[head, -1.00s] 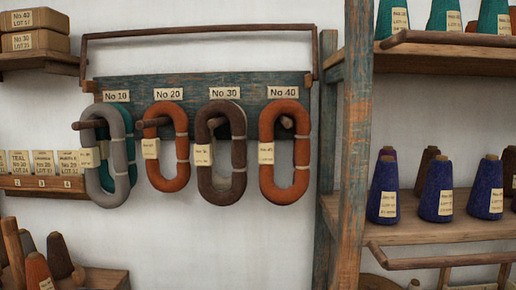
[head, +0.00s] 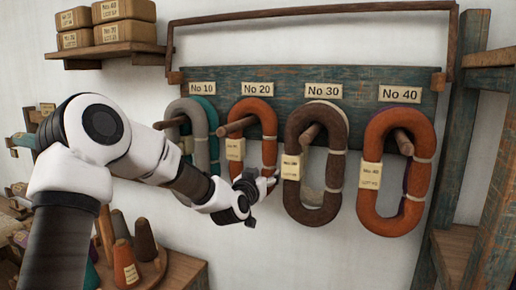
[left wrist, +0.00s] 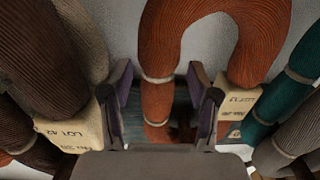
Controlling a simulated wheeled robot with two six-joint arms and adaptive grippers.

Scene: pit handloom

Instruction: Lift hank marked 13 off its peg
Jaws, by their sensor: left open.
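Several hanks hang on pegs of a blue-green board (head: 300,82) in the head view. An orange hank (head: 268,120) hangs under No 20, a brown one (head: 296,180) under No 30, another orange one (head: 425,135) under No 40, and a grey one (head: 197,120) with teal behind it under No 10. My left gripper (head: 256,182) is open at the No 20 hank's lower right. In the left wrist view, that hank's untagged strand (left wrist: 157,100) shows between the fingers; I cannot tell how deep. The right gripper is out of view.
A wooden rail (head: 310,14) runs above the board. A shelf post (head: 455,130) stands at the right. Yarn cones (head: 145,240) stand on a low shelf below my left arm. Boxes (head: 123,32) sit on a shelf at upper left.

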